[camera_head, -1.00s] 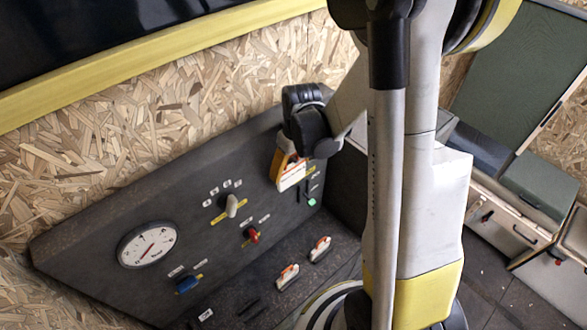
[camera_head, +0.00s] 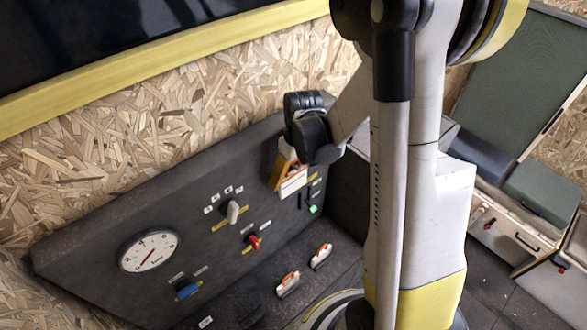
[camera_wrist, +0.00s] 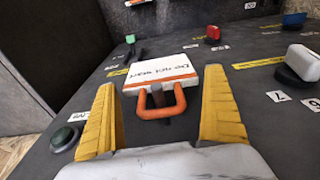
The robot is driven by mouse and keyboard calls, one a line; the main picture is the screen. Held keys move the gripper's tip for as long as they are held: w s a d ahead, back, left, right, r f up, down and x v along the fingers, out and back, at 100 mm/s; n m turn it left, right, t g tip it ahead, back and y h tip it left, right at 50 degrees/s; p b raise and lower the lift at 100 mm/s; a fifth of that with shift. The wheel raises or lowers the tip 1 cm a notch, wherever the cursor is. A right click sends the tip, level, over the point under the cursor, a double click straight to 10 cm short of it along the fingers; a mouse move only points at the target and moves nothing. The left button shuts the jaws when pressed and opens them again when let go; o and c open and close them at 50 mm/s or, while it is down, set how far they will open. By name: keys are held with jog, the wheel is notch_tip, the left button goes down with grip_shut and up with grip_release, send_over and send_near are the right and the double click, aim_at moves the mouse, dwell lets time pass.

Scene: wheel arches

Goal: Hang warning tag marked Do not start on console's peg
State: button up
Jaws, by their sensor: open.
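The white warning tag marked "Do not start" (camera_wrist: 163,75) has an orange band and an orange loop. In the wrist view it lies against the dark console panel, its loop around a dark stub that looks like the peg (camera_wrist: 160,100). In the head view the tag (camera_head: 293,182) shows on the right part of the sloping panel, just below my gripper. My gripper (camera_wrist: 163,100) is open, its yellow fingers on either side of the loop with a gap to each. The peg is hidden in the head view.
Two other red-and-white tags (camera_head: 288,283) (camera_head: 321,256) are on the ledge below.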

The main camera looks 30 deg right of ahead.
jog(key=r, duration=0.4)
jog(key=s+r, duration=0.1)
jog(key=r, duration=0.6)
jog(key=shift+s+d+r, duration=0.2)
jog(key=shift+s+r, duration=0.1)
jog(key=shift+r, duration=0.1)
jog(key=s+a+f+t+b, duration=0.2)
jog(key=s+a+f+b, duration=0.1)
jog(key=f+b, duration=0.6)
jog(key=s+a+f+m+t+b, duration=0.1)
jog(key=s+a+f+b, duration=0.2)
jog(key=f+b, duration=0.6)
jog(key=s+a+f+m+t+b, duration=0.1)
jog(key=s+f+b, duration=0.4)
jog(key=b, duration=1.2)
notch_tip(320, 180, down, 5)
jog(key=a+t, duration=0.1)
jog(key=a, duration=0.1)
jog(key=shift+a+t, duration=0.3)
